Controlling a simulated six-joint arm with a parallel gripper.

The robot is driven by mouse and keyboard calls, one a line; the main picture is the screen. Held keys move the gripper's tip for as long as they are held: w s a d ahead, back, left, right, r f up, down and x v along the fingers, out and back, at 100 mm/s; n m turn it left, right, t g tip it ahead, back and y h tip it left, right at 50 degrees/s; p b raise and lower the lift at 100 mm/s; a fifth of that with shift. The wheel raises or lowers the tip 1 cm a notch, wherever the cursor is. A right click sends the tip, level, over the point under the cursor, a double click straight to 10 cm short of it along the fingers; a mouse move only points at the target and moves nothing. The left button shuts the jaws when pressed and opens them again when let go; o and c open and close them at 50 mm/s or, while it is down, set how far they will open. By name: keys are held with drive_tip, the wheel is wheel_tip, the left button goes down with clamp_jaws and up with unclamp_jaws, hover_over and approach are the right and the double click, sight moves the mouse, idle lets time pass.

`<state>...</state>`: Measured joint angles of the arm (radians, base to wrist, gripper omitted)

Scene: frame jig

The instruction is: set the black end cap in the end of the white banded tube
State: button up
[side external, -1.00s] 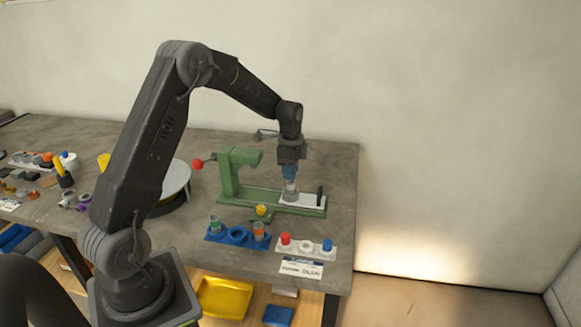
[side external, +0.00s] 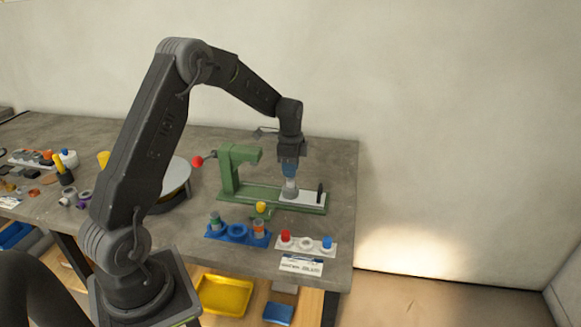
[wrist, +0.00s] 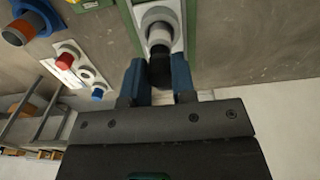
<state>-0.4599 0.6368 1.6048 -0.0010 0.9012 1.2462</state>
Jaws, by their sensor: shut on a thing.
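The white banded tube (wrist: 159,32) stands upright in a grey collar on the white plate of the green jig. It also shows below my gripper in the side view (side external: 290,184). My gripper (wrist: 160,76) has its blue fingers shut on the black end cap (wrist: 159,69). In the side view my gripper (side external: 290,172) is right above the tube, pointing down. The cap is at the tube's end in the wrist view, but I cannot tell whether it is seated or only close. The fingers hide the cap in the side view.
The green jig (side external: 232,178) has a post and a red-knobbed lever left of my gripper. A short black post (side external: 320,193) stands right of the tube. A blue tray (side external: 222,236) and a white tray (side external: 306,249) with small parts lie in front.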

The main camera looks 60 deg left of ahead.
drive_tip(key=shift+f, duration=0.15)
drive_tip(key=shift+f, duration=0.55)
drive_tip(key=o, duration=1.1)
drive_tip(key=shift+r, duration=0.15)
drive_tip(key=shift+r, duration=0.65)
drive_tip(key=shift+r, duration=3.5)
